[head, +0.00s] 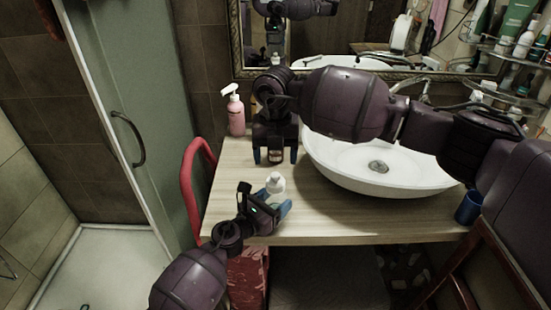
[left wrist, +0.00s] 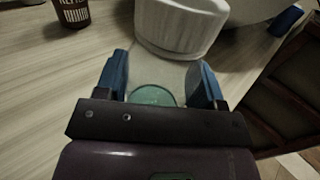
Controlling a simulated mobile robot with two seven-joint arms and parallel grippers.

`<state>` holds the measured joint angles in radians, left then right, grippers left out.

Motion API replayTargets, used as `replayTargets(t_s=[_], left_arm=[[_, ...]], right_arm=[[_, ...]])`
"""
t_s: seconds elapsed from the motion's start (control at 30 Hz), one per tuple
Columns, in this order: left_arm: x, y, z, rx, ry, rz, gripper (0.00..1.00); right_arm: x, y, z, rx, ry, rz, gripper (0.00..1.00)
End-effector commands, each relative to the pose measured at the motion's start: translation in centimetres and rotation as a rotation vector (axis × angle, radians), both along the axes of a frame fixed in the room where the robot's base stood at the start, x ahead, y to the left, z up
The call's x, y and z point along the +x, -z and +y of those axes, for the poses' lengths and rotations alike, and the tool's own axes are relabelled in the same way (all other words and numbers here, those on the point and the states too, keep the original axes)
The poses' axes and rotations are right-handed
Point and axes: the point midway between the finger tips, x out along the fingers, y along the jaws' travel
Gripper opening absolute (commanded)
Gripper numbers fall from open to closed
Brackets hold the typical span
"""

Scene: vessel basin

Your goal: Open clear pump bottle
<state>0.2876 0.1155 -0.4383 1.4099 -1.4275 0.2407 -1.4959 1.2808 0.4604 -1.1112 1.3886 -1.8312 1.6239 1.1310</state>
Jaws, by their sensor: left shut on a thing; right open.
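The clear pump bottle (left wrist: 152,96) is between the blue fingers of my left gripper (left wrist: 163,88), which is shut on its see-through body. A greenish round shape shows inside the body. Its white ribbed top (left wrist: 180,25) is on the bottle, just beyond the fingertips. In the head view the white top (head: 276,184) shows above my left gripper (head: 272,210), near the counter's front left. My right gripper (head: 275,156) is open with its fingers pointing down, farther back over the counter and apart from the bottle's top.
A dark brown lettered jar (left wrist: 72,12) stands on the counter (head: 325,222) beyond the bottle. A pink pump bottle (head: 235,112) stands at the back left. The white basin (head: 420,178) is to the right. A blue cup (head: 468,208) is at the front right. My right arm crosses above the basin.

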Motion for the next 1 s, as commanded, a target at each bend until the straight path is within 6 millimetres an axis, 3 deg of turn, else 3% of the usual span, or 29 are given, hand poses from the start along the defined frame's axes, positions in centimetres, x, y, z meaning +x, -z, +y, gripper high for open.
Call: replayTargets(t_s=[1.0], left_arm=[[-0.01, 0.04, 0.02, 0.001, 0.000, 0.001, 0.00]], right_arm=[[0.00, 0.00, 0.00, 0.000, 1.411, 0.001, 0.72]])
